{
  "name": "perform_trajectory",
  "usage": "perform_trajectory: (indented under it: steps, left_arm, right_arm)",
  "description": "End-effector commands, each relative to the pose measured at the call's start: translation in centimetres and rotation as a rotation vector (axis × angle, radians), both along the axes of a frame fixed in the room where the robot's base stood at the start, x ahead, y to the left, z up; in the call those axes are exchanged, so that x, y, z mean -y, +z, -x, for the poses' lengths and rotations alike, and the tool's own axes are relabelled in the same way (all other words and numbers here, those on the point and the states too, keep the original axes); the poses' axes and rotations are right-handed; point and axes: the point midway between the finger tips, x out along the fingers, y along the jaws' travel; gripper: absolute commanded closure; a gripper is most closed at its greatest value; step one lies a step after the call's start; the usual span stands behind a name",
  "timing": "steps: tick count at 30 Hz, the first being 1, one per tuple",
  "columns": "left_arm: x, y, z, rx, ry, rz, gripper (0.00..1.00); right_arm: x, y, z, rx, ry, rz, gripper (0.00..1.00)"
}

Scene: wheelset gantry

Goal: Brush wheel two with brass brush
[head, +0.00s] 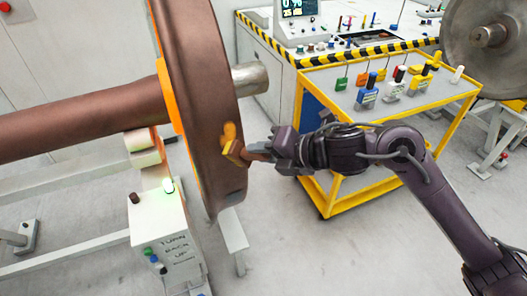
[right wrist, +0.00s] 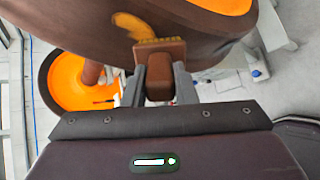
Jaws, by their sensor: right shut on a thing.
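A large brown wheel (head: 195,80) on a brown axle (head: 80,125) fills the middle of the head view, its outer face to the right. My right gripper (head: 272,154) is shut on the brown handle of the brass brush (head: 235,153). The brush's yellow bristle end is at the wheel's face, touching it as far as I can see. An orange-yellow patch (head: 229,131) shows on the wheel just above the brush. In the right wrist view the brush (right wrist: 160,52) sits between the fingers against the wheel (right wrist: 80,28), beside a similar patch (right wrist: 132,24). My left gripper is out of view.
A yellow-framed cart (head: 325,196) with several coloured tools stands behind my right arm. A white control box (head: 160,225) with a lit green lamp stands below the axle. A grey wheel (head: 480,65) is at the top right. Floor is free between wheel and cart.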

Motion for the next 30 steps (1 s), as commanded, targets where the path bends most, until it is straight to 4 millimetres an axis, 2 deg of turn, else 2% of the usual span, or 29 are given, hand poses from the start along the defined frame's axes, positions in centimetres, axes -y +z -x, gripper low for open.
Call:
perform_trajectory:
  steps: [23,30]
  left_arm:
    - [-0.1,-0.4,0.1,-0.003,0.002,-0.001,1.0]
    - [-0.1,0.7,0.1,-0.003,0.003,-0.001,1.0]
  right_arm:
    - [-0.4,-0.2,-1.1,0.001,0.001,-0.002,1.0]
    - [-0.4,1.1,-1.3,0.002,-0.001,-0.002,1.0]
